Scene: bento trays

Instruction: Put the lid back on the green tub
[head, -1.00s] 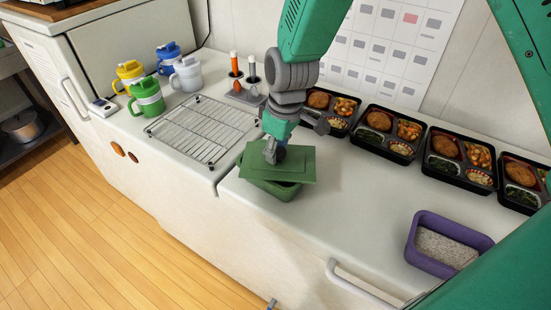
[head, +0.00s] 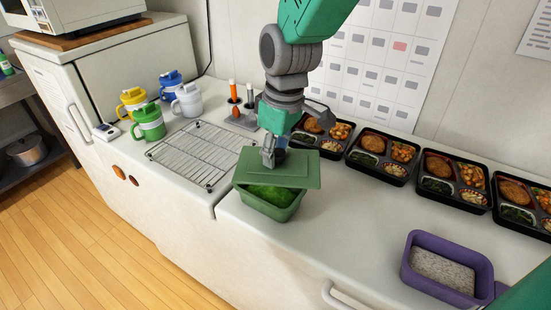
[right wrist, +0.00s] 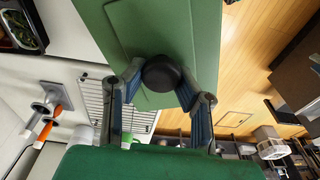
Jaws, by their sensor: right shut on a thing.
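The green tub (head: 277,213) stands on the white counter near its front edge. Bright green contents (head: 270,194) show through its open front part. The flat green lid (head: 305,169) is over the back part of the tub, offset toward the wall. I cannot tell whether it touches the rim. My right gripper (head: 270,157) is above the lid, shut on its dark round knob. In the right wrist view the fingers (right wrist: 161,88) stand on both sides of the black knob (right wrist: 160,74), with the lid (right wrist: 150,25) beyond. My left gripper is not in view.
A wire rack (head: 203,153) lies left of the tub, with several mugs (head: 148,122) behind it. A stand with markers (head: 241,118) is behind. Bento trays (head: 383,155) line the wall. A purple bin (head: 448,285) is at right. Counter between tub and bin is clear.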

